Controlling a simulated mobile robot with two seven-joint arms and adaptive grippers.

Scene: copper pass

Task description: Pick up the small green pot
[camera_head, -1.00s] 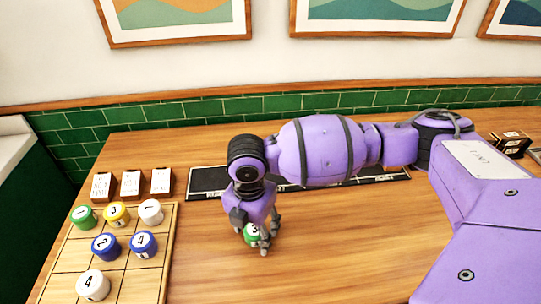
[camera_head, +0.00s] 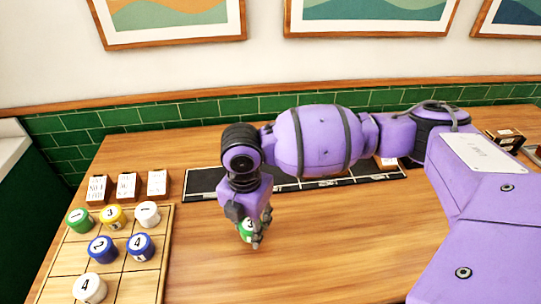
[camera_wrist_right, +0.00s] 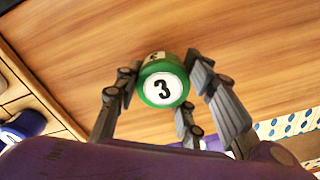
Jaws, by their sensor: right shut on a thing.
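A small green pot with a white face marked 3 (camera_head: 246,228) is in my right gripper (camera_head: 251,236), over the middle of the wooden table. In the right wrist view the pot (camera_wrist_right: 163,83) sits between the dark fingers of the gripper (camera_wrist_right: 168,95), which are closed around it. Its numbered face is turned to the wrist camera. In the head view the fingers hide part of the pot, and I cannot tell how far it is above the wood. My left gripper is not in view.
A wooden grid board (camera_head: 131,283) at the left holds several pots: another green one (camera_head: 80,220), yellow (camera_head: 112,216), white and blue. Small card stands (camera_head: 127,187) stand behind it. A dark strip (camera_head: 205,181) lies behind my right arm. The front middle of the table is clear.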

